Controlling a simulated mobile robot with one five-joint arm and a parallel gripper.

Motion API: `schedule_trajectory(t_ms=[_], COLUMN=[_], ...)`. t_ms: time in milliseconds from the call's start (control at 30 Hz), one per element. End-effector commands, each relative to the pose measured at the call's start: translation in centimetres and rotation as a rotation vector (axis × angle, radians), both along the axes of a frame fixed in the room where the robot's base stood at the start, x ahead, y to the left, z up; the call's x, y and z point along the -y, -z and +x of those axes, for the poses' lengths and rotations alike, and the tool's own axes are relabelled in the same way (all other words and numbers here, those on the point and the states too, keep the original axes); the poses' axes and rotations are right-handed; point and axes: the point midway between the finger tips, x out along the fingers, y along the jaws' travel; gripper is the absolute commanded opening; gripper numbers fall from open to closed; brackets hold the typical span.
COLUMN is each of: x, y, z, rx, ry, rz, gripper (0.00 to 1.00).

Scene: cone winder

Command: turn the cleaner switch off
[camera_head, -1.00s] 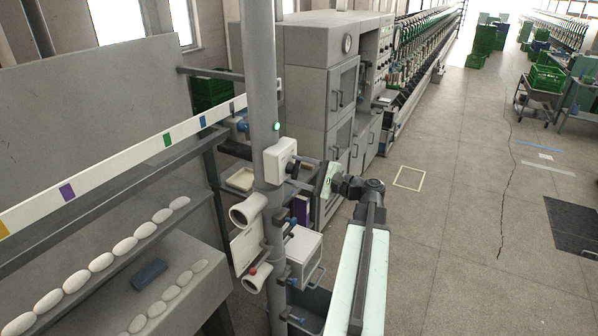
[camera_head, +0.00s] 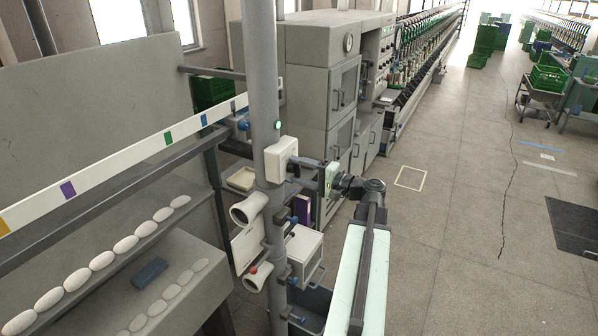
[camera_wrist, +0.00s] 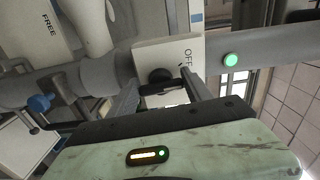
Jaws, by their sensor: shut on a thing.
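The cleaner switch is a white box (camera_head: 280,157) on a grey upright post in the head view. In the wrist view its white face (camera_wrist: 140,52) carries the word OFF beside a dark knob (camera_wrist: 160,76). My gripper (camera_head: 297,169) reaches the box from the right. In the wrist view my gripper (camera_wrist: 164,88) has its two fingers on either side of the dark knob, shut on it. The fingers partly hide the knob, and I cannot tell its exact setting. A lit green lamp (camera_wrist: 231,60) sits on the post beside the box.
White funnel-like tubes (camera_head: 249,209) and blue-knobbed fittings sit on the post just below the switch. A shelf with several white bobbins (camera_head: 102,261) stands at left. A grey cabinet (camera_head: 310,80) is behind.

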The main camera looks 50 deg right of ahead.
Motion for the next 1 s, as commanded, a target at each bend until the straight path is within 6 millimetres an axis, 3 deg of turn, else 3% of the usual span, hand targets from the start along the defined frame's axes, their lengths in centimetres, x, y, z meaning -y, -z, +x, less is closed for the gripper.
schedule_trajectory(t_ms=[500,1000], x=[0.05,0.05], y=[0.29,0.32], z=[0.01,0.04], rx=[0.091,0.116], ry=[-0.001,-0.002], rz=[-0.371,-0.472], gripper=[0.18,0.18])
